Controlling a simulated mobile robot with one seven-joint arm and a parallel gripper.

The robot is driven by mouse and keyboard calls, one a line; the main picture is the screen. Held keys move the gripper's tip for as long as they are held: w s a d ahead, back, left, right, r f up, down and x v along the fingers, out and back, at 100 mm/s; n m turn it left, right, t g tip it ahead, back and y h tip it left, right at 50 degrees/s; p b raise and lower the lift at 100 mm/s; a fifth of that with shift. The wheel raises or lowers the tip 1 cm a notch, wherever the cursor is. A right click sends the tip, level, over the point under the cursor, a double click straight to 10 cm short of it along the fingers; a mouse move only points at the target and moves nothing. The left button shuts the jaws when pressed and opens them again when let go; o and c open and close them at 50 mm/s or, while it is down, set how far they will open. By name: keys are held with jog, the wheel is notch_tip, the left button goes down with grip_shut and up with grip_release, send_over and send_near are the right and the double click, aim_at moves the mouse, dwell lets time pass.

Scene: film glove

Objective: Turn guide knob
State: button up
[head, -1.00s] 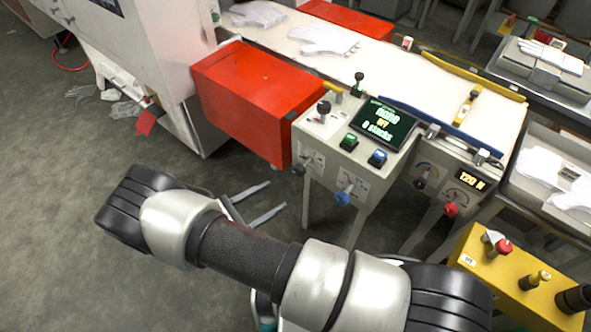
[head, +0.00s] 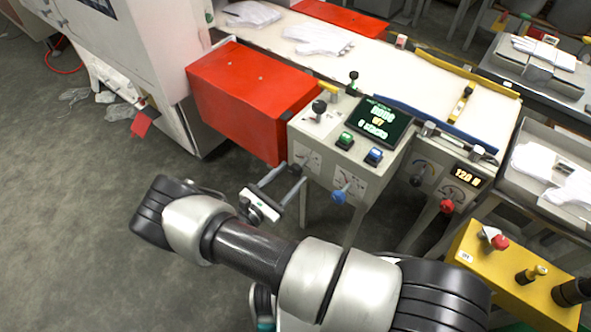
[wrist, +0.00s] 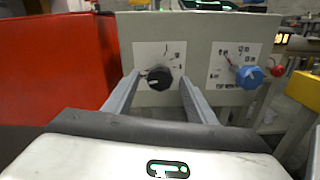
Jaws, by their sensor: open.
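A black knob (head: 295,169) sits on a white dial plate on the left of the grey control box's front face. In the wrist view the same black knob (wrist: 160,78) shows between my two fingertips. A blue knob (head: 339,196) is on the plate to its right, also seen in the wrist view (wrist: 250,77). My gripper (head: 295,173) is open, with its fingers pointing at the front face. One finger is on each side of the black knob; whether they touch it I cannot tell. The labels are too small to read, so which knob is the guide knob is unclear.
The red box (head: 250,95) stands close left of the knobs. The grey control box (head: 320,160) carries a screen (head: 380,122) and buttons on top. A red knob (head: 447,205) is on the panel further right. A yellow box (head: 500,265) stands at lower right. Open floor lies left.

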aim_at(293, 173)
jog(key=shift+x, duration=1.7)
jog(key=c, duration=1)
jog(key=shift+c, duration=0.2)
